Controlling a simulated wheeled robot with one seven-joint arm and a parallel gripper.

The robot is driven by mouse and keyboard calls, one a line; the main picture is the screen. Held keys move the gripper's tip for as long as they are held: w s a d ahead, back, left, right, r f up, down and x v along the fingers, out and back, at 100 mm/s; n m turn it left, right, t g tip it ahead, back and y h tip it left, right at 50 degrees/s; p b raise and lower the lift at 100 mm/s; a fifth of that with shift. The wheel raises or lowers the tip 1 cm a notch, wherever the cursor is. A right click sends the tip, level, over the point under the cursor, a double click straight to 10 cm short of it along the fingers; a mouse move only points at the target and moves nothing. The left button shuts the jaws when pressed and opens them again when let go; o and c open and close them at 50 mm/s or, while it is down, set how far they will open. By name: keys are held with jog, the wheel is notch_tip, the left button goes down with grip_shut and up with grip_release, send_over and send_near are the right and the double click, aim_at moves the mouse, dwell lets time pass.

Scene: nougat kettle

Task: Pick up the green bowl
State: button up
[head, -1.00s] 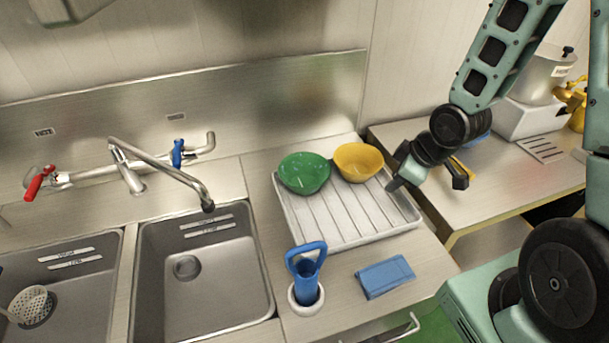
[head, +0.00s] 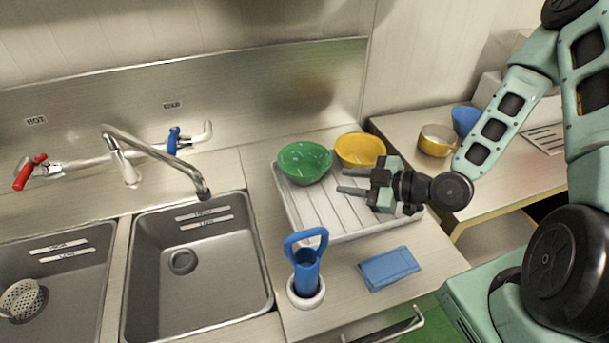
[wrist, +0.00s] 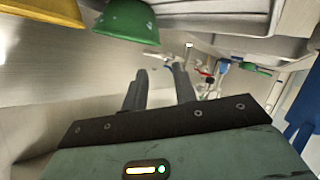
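The green bowl (head: 304,163) sits at the back left of the white drying rack (head: 318,210), beside a yellow bowl (head: 360,150). My gripper (head: 342,181) is over the right part of the rack, to the right of the green bowl and in front of the yellow one. Its fingers point left, are spread apart and hold nothing. In the wrist view the green bowl (wrist: 127,22) shows at the top, apart from the two fingers (wrist: 160,88), and the yellow bowl (wrist: 45,10) is at the top left.
A blue-handled tool (head: 307,265) stands in a white holder in front of the rack, with a blue cloth (head: 389,268) to its right. The sink (head: 195,265) and faucet (head: 160,150) are to the left. Another yellow bowl (head: 437,140) and a blue one (head: 465,119) are on the right counter.

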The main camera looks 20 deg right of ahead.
aim_at(300, 176)
jog(key=shift+f+b+x, duration=0.25)
jog(key=shift+b+x, duration=1.6)
jog(key=shift+b, duration=0.65)
jog(key=x, duration=0.1)
jog(key=p+x, duration=0.1)
jog(key=x, duration=0.2)
jog(key=shift+w+a+r, duration=0.1)
jog(key=shift+r, duration=0.15)
jog(key=p+x, duration=0.1)
jog(key=x, duration=0.1)
jog(key=p+x, duration=0.2)
jog(key=x, duration=0.1)
jog(key=shift+w+r, duration=0.15)
jog(key=shift+r, duration=0.05)
jog(key=shift+w+a+f, duration=0.25)
grip_shut()
